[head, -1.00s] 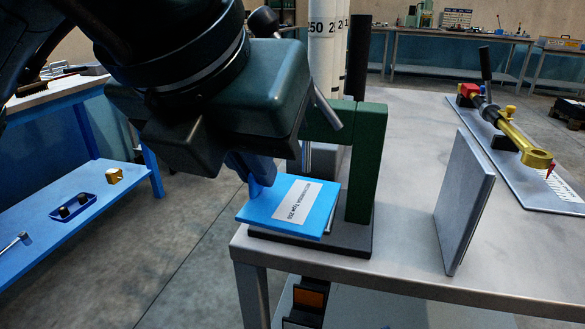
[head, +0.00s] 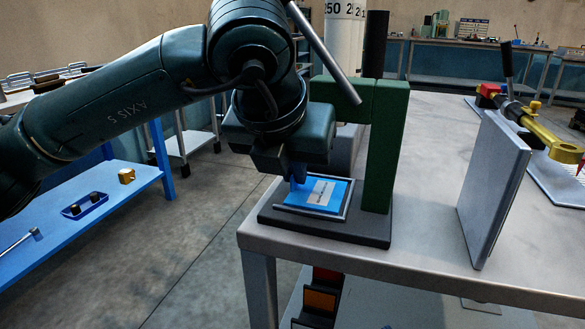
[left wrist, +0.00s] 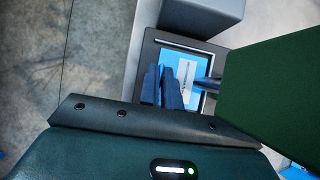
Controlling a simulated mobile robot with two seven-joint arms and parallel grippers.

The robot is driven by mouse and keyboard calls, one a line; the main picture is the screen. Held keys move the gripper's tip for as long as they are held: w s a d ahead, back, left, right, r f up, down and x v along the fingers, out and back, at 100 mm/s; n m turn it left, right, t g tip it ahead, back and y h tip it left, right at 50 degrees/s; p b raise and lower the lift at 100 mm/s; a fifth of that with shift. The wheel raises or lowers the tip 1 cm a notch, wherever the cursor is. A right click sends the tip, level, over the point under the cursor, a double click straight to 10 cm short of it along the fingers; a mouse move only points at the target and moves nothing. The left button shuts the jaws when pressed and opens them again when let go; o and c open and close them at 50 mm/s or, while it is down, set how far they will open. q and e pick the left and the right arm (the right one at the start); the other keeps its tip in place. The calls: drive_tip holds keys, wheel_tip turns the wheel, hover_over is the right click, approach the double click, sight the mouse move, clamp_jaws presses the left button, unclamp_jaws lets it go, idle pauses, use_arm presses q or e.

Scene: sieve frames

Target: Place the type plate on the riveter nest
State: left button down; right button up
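The type plate (head: 326,190) is a flat blue plate with a pale printed label. It lies about level within the thin grey rim of the riveter nest (head: 285,222), on a black base; whether it is fully seated I cannot tell. The green riveter frame (head: 385,145) stands over the nest. My left gripper (head: 298,182) comes from above, with blue fingers at the plate's left edge. In the left wrist view, the fingers (left wrist: 167,80) are close together and overlap the plate (left wrist: 190,68); they appear shut on it. My right gripper is out of view.
A grey upright panel (head: 494,185) stands on the table (head: 430,150) to the right. Behind it is a brass-coloured clamp tool (head: 540,130). The riveter's grey lever (head: 325,52) rises close to my left wrist. A blue bench (head: 95,225) is at the left.

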use_arm(q)
drive_tip(key=shift+f, duration=0.1)
drive_tip(key=c, duration=1.6)
unclamp_jaws()
